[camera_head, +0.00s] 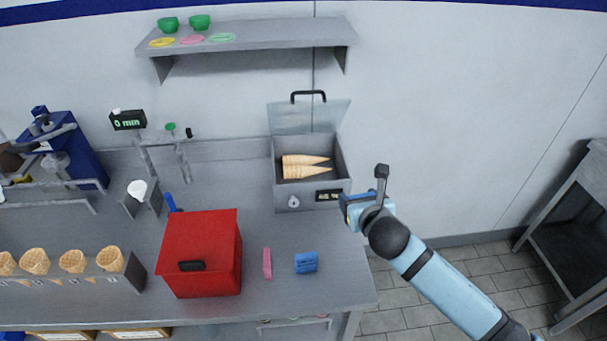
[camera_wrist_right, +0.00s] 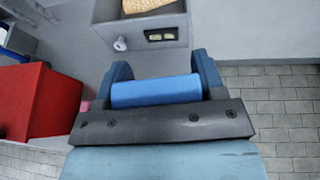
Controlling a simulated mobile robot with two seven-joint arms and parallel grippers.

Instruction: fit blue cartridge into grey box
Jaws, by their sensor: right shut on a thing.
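The grey box (camera_head: 283,190) stands at the back right of the table with its clear lid up. Two cones (camera_head: 306,172) lie inside it, and a small dark display (camera_head: 328,195) is on its front. My right gripper (camera_head: 358,207) is shut on a blue cartridge (camera_wrist_right: 156,91), held level between the fingers in the right wrist view. In the head view the gripper is just right of the box's front corner, apart from the table top; the arm partly hides the cartridge. My left gripper is not clearly seen.
A red box (camera_head: 200,255) stands at the front, with a pink block (camera_head: 267,263) and a blue block (camera_head: 306,263) to its right. Cone cups (camera_head: 72,261) sit in a holder at left. A shelf (camera_head: 250,37) hangs above. Table space is clear before the grey box.

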